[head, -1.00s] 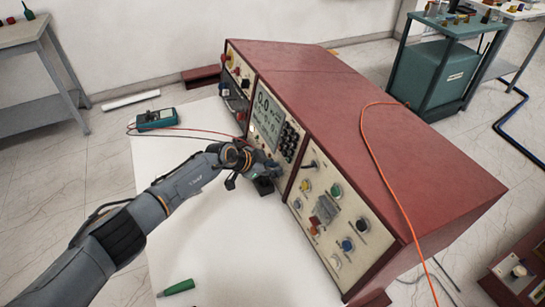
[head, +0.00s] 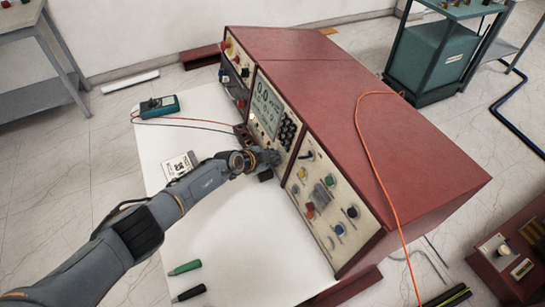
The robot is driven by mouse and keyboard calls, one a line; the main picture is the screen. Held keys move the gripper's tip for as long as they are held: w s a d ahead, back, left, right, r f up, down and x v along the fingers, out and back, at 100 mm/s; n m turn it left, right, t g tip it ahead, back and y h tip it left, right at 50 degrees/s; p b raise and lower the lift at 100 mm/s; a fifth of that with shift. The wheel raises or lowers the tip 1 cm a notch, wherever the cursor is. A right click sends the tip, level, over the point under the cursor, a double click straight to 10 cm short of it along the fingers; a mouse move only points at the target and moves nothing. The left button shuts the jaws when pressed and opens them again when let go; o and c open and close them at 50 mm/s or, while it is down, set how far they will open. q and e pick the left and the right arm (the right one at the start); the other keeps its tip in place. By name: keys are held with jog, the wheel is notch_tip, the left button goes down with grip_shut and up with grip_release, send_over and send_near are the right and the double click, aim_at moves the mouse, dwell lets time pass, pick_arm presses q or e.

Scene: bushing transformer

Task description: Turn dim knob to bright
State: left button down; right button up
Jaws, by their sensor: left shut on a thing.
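A red test console (head: 340,90) with a cream front stands on a white table (head: 190,130). Its middle panel (head: 277,110) carries a lit display and black keys. My left gripper (head: 273,157) is at the lower part of this panel, below the keys. It is shut on a small control there, taken to be the dim knob, which the fingers and wrist hide. The knob's setting cannot be seen. My right gripper is not in view.
The right panel (head: 325,205) has coloured knobs and sockets close to my gripper. A teal multimeter (head: 159,106) with leads lies at the back left. A marked card (head: 180,166) and green (head: 185,268) and black (head: 188,293) tools lie on the table. An orange cable (head: 366,140) crosses the console.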

pick_arm(q)
jog(key=c, duration=1.4)
grip_release()
jog(key=shift+a+r, duration=0.1)
jog(key=shift+s+a+r, duration=0.15)
jog(key=v, duration=1.1)
jog(key=shift+s+r, duration=0.1)
